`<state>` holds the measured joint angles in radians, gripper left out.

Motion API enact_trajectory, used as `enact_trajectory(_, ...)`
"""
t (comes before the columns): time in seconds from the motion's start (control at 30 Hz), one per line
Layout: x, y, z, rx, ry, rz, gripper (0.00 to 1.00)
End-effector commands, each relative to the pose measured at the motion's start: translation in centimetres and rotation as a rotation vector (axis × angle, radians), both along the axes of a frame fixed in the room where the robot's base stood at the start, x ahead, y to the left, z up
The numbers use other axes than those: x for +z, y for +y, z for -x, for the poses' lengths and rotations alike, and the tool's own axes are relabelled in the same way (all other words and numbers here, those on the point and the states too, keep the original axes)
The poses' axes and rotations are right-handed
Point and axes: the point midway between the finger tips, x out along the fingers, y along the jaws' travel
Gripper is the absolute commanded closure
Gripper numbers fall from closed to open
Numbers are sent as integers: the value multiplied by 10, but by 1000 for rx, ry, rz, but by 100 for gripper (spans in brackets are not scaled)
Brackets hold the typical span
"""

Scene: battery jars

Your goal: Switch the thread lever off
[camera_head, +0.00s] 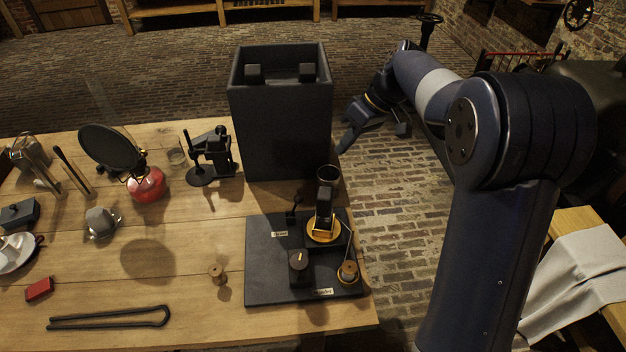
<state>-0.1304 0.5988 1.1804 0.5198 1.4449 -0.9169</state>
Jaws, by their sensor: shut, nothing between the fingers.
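A dark board (270,270) lies at the right end of the wooden table. On it stands a small dark upright lever (293,212), with a small pale label (280,234) in front of it. The label's writing is too small to read, so I cannot tell for sure that this is the thread lever or which way it is set. My gripper (346,143) is shut and empty. It is beside the right wall of the tall black box, behind and to the right of the board, apart from the lever. My arm partly hides the gripper's far side.
The tall open black box (282,130) stands behind the board. A brass-based device (322,228), a dark knob (299,264) and a wooden spool (348,272) are on the board. A second spool (217,272) and black tongs (110,318) lie left. The table front is partly clear.

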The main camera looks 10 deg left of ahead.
Motion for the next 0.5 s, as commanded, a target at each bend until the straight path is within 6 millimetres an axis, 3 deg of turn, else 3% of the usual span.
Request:
enact_trajectory(0.27,-6,3,1,0,1,1,100)
enact_trajectory(0.5,-41,23,7,0,6,3,100)
